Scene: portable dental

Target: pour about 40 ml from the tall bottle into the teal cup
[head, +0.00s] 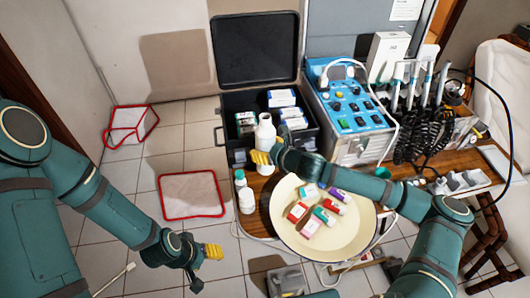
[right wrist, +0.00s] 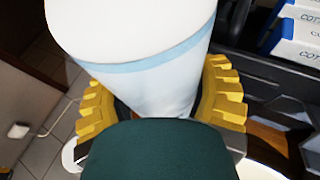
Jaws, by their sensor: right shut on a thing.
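The tall bottle (head: 265,131) is white and stands upright near the front of the black case in the head view. My right gripper (head: 262,158) is shut around its lower part. In the right wrist view, the bottle (right wrist: 140,50) fills the middle, with a pale blue band and yellow fingers on both sides.
A cream bowl (head: 285,230) holds several small boxes. The open black case (head: 237,158) and blue control unit (head: 353,110) stand behind. Corded handpieces hang at right. Red-edged white mats lie on the floor at left.

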